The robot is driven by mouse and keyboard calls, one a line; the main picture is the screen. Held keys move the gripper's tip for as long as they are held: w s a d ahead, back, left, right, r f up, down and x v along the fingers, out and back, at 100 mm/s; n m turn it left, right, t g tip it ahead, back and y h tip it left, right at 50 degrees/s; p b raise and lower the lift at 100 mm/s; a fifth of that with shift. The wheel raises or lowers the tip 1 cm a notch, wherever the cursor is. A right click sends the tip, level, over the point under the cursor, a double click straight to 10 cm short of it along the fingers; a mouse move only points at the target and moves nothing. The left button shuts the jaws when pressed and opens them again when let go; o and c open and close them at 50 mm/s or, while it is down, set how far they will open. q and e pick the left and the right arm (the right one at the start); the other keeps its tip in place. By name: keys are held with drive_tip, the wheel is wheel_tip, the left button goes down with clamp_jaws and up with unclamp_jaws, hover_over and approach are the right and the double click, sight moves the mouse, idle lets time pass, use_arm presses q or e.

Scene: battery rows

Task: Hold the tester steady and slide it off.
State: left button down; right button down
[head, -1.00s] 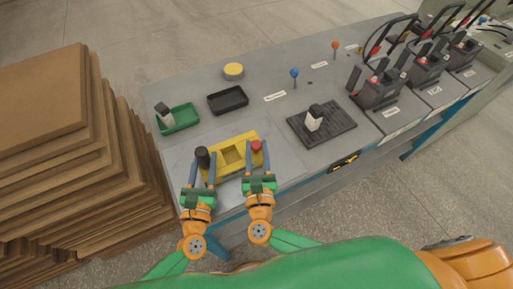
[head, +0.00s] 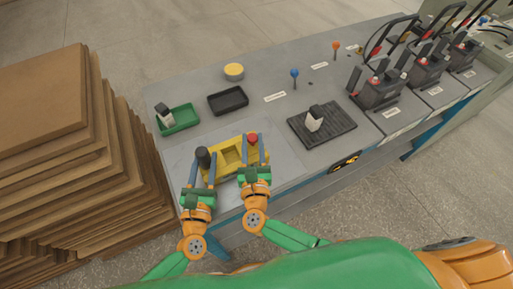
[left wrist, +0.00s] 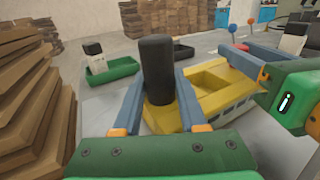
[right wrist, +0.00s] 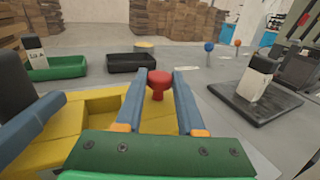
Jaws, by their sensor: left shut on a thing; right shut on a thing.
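The yellow tester (head: 232,157) lies on a pale panel of the bench in front of me. It has an open square recess, a black post (left wrist: 157,65) at its left end and a red knob (right wrist: 158,82) near its right end. My left gripper (head: 203,163) is shut on the black post, which stands upright between its fingers. My right gripper (head: 254,150) is shut with the red knob between its fingers. The fingers hide part of the tester's near side.
A green tray (head: 185,123) with a black-topped white block stands at the back left. A black tray (head: 228,100), a yellow round thing (head: 234,71) and a ribbed black mat (head: 338,130) with another block surround the tester. Stacked brown sheets (head: 60,150) stand left of the bench.

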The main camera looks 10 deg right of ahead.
drive_tip(key=shift+w+a, duration=0.2)
drive_tip(key=shift+w, duration=0.7)
drive_tip(key=c, duration=0.5)
unclamp_jaws()
drive_tip(key=shift+s, duration=0.1)
drive_tip(key=s, duration=0.4)
drive_tip(key=s+a, duration=0.1)
drive_tip(key=s, duration=0.7)
drive_tip(key=shift+a, duration=0.35)
